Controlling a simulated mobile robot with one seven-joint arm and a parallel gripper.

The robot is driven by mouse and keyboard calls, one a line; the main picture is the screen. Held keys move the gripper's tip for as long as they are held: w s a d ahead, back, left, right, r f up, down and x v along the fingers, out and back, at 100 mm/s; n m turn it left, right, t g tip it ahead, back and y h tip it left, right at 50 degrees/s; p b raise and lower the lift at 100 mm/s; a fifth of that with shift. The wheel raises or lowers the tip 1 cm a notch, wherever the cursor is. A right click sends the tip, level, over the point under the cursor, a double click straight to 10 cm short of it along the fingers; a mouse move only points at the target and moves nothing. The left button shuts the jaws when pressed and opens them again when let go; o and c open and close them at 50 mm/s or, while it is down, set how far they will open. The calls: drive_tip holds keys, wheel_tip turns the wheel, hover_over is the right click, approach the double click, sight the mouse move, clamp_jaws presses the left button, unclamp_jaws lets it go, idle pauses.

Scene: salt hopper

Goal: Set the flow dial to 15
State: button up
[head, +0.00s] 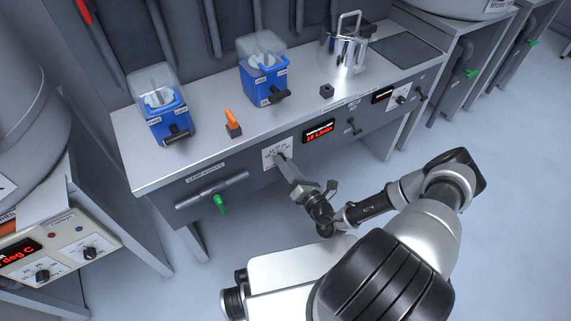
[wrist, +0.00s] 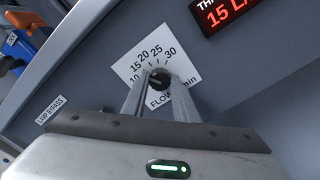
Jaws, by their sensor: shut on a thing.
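The flow dial is a small black knob (wrist: 158,77) on a white scale plate (wrist: 128,66) marked 10, 15, 20, 25 and 30. The plate also shows on the bench front in the head view (head: 270,157). My gripper (wrist: 160,82) is shut on the knob, with one finger on each side; it also shows in the head view (head: 283,160), covering most of the knob. I cannot make out the pointer's direction. The red display (wrist: 226,12) beside the plate reads 15 in the wrist view; its last part is cut off. In the head view the display (head: 319,132) is small.
Blue boxes with clear lids (head: 167,125) (head: 264,80), an orange switch (head: 232,119) and a steel pot (head: 345,55) stand on the bench. Another panel with knobs (head: 90,252) is at lower left. The floor at right is clear.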

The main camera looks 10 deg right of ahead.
drive_tip(key=o, duration=1.1)
drive_tip(key=shift+c, duration=0.2)
drive_tip(key=p+v, duration=0.2)
drive_tip(key=v, duration=1.5)
drive_tip(key=shift+s+p, duration=0.2)
drive_tip(key=shift+p, duration=0.1)
